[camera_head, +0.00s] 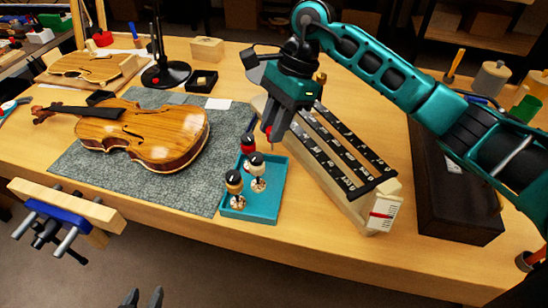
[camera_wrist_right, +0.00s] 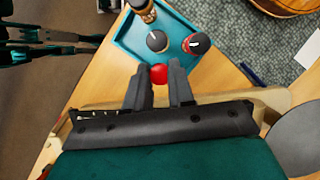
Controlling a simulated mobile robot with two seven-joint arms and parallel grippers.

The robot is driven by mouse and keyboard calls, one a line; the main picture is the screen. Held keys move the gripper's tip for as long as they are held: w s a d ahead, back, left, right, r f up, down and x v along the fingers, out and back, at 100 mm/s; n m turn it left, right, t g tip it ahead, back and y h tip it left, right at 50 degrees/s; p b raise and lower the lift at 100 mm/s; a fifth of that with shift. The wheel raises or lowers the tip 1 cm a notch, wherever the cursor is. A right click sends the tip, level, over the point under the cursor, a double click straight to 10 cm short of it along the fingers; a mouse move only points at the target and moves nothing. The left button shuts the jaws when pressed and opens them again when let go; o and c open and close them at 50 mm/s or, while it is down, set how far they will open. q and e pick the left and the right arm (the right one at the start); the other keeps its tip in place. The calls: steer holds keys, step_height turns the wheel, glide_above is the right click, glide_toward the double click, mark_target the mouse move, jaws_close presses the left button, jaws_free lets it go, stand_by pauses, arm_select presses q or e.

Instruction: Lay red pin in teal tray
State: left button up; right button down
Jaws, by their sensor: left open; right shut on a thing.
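The red pin (camera_head: 267,130) is in my right gripper (camera_head: 272,137), at the back of the teal tray (camera_head: 273,195). Only its round red head shows clearly. In the right wrist view, the red pin (camera_wrist_right: 158,74) sits between the closed fingertips, beside the near edge of the teal tray (camera_wrist_right: 180,17).
A violin (camera_head: 145,132) lies on the grey mat (camera_head: 200,195) left of the tray. A long wooden rack with black strips (camera_head: 345,160) stands right of the tray. A dark box (camera_head: 450,205) is further right. A vise (camera_head: 65,215) is at the front left edge.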

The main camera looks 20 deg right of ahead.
step_height(320, 180, down, 10)
steer(key=shift+r, duration=0.25)
steer(key=shift+f, duration=0.1)
steer(key=c, duration=1.4)
jaws_free()
steer(key=o, duration=0.4)
steer(key=shift+o, duration=0.2)
steer(key=shift+r, duration=0.2)
steer(key=v, duration=1.2)
steer(key=shift+f, duration=0.1)
